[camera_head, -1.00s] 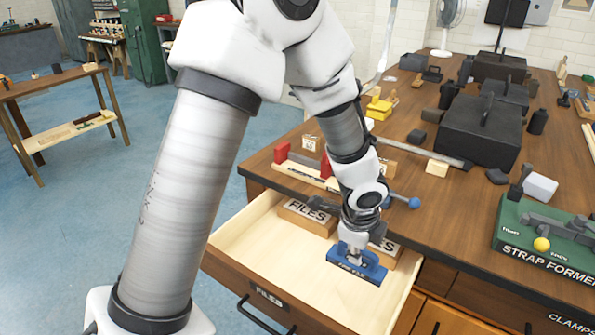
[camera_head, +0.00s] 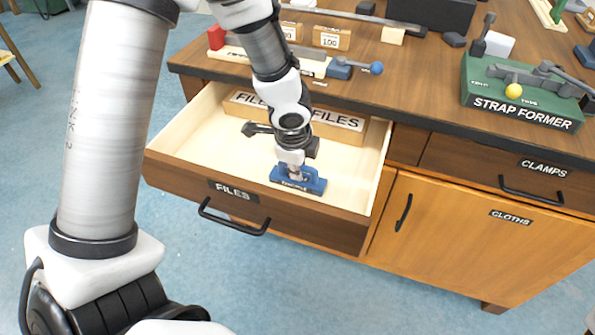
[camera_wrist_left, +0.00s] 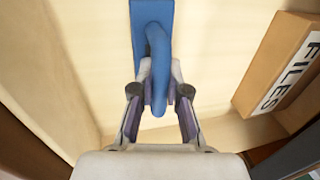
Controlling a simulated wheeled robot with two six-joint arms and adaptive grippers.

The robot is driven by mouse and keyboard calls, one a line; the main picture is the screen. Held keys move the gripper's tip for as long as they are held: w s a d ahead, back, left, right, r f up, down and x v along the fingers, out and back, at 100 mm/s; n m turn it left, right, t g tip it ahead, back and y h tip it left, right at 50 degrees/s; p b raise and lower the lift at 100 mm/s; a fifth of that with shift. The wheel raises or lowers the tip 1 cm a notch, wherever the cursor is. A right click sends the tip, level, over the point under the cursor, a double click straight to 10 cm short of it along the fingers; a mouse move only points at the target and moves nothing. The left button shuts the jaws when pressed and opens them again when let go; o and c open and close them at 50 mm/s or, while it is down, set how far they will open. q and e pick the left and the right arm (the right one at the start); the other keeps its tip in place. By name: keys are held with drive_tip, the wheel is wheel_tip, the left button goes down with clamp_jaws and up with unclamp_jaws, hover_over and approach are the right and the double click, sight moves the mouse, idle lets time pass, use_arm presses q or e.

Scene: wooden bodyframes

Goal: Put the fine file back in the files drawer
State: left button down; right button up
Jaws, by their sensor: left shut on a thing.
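The blue fine file (camera_head: 299,184) has a flat base with lettering on its front and a raised handle. My left gripper (camera_head: 293,168) is shut on that handle from above. In the left wrist view the fingers (camera_wrist_left: 160,88) close on the handle of the blue file (camera_wrist_left: 152,18). The files drawer (camera_head: 180,172) is pulled open, and the file is inside its walls, near the right side. The file looks level, at or just above the drawer floor; I cannot tell whether it touches. My right gripper is not in view.
Wooden blocks marked FILES (camera_head: 338,118) lie along the back of the drawer; one also shows in the left wrist view (camera_wrist_left: 282,62). The drawer floor left of the file is clear. The workbench top (camera_head: 420,85) behind holds a green strap former (camera_head: 520,100).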

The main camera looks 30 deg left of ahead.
use_arm(q)
drive_tip(key=c, duration=1.2)
unclamp_jaws()
drive_tip(key=p+v, duration=0.7)
drive_tip(key=v, duration=0.5)
drive_tip(key=shift+s+r, duration=0.1)
drive_tip(key=shift+r, duration=0.05)
